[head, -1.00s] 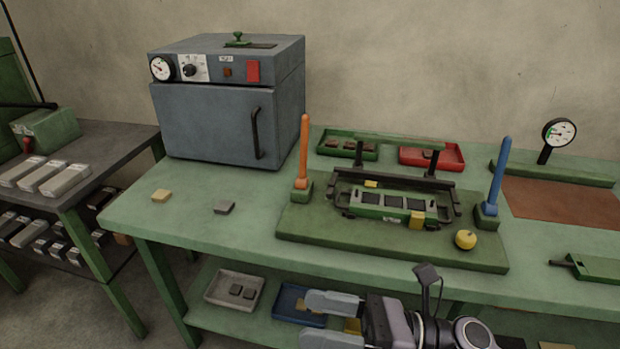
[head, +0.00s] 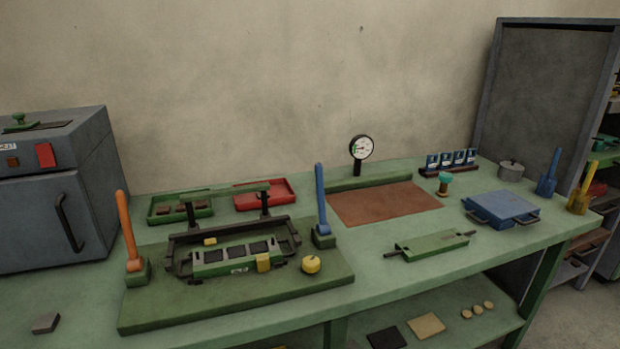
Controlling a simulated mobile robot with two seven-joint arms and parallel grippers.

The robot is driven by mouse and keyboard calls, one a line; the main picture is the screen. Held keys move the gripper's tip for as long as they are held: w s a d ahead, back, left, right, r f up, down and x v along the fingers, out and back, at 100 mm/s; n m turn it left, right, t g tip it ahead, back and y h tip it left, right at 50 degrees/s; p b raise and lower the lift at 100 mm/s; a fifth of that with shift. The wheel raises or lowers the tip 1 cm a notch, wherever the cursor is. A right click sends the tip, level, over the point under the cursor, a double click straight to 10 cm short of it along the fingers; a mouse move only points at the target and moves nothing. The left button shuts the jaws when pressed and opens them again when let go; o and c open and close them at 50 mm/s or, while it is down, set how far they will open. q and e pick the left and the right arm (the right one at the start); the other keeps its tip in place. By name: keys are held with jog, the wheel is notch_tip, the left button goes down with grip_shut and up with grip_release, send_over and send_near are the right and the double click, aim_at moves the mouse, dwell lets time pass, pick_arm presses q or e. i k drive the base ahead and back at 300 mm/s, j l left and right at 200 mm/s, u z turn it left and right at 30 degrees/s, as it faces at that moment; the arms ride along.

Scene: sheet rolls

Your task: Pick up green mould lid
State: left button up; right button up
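A green lid-like plate (head: 433,246) with a dark stub at each end lies flat on the green workbench, right of the press in the head view. It looks like the green mould lid. The press holds a green mould (head: 237,258) with dark square cavities and a yellow block on its front. Nothing touches the green plate. Neither of my grippers is in view.
An orange lever (head: 129,230) and a blue lever (head: 321,200) stand upright beside the mould. A yellow knob (head: 311,264) is near the base's right side. A blue mould (head: 500,209) lies right of the plate. The bench around the plate is clear.

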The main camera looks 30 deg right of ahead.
aim_at(425, 246)
jog(key=z, duration=1.75)
